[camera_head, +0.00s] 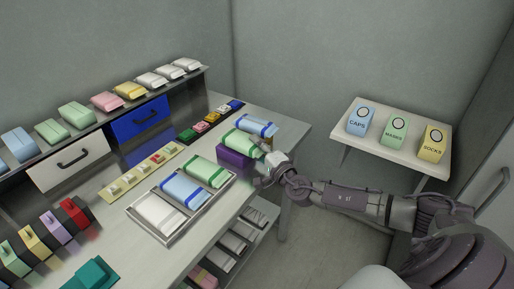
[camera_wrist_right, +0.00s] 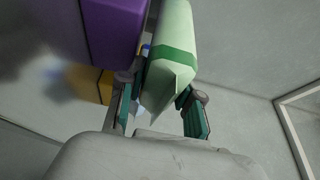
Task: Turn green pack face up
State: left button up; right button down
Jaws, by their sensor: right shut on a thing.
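A pale green pack (camera_head: 240,142) with a darker green band is at the purple block (camera_head: 235,158), near the far end of the table. My right gripper (camera_head: 264,160) reaches it from the right and is shut on its near end. In the right wrist view the pack (camera_wrist_right: 174,62) is between the teal fingers of my right gripper (camera_wrist_right: 160,115), beside the purple block (camera_wrist_right: 112,32). I cannot tell whether the pack touches the block. Another green pack (camera_head: 207,171) lies in the metal tray (camera_head: 172,238). My left gripper does not show.
The tray also holds a blue pack (camera_head: 184,190) and a white pack (camera_head: 160,212). Another blue-banded pack (camera_head: 257,126) lies just behind the held pack. Small coloured blocks (camera_head: 200,127) stand to the left. A wall shelf (camera_head: 398,146) with boxes is at the right.

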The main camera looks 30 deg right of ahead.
jog(key=shift+s+a+f, duration=0.15)
jog(key=shift+s+f, duration=0.05)
jog(key=shift+f, duration=0.55)
jog(key=c, duration=0.7)
grip_release()
jog(key=shift+w+f, duration=0.1)
jog(key=shift+r, duration=0.5)
jog(key=shift+d, duration=0.2)
jog(key=s+d, duration=0.2)
jog(key=s, duration=0.4)
jog(key=shift+s+d, duration=0.15)
jog(key=shift+d, duration=0.1)
jog(key=shift+f, duration=0.1)
